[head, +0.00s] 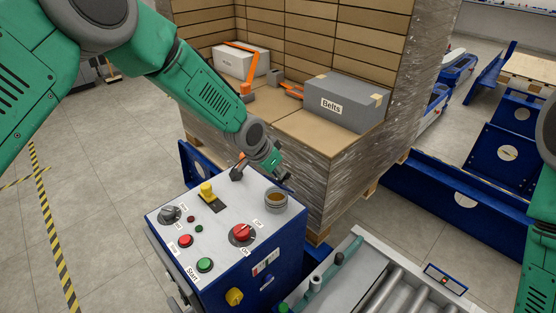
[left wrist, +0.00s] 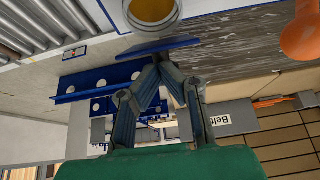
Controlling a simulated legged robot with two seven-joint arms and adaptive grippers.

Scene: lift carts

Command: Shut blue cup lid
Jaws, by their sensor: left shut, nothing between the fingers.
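A grey cup (head: 276,201) stands upright on the right back part of the white control panel, its round mouth open with a brownish inside. The cup (left wrist: 151,12) also shows at the top of the left wrist view. My left gripper (head: 285,176) is just behind and above the cup in the head view. In the left wrist view my left gripper (left wrist: 160,62) is shut, fingertips together and empty, a short way from the cup. A thin blue strip (left wrist: 158,47) lies between fingertips and cup; I cannot tell whether it is the lid or the cabinet's side. My right gripper is out of view.
A wrapped pallet (head: 330,165) with a grey Belts box (head: 345,103) stands behind. A roller conveyor (head: 380,292) is at front right.

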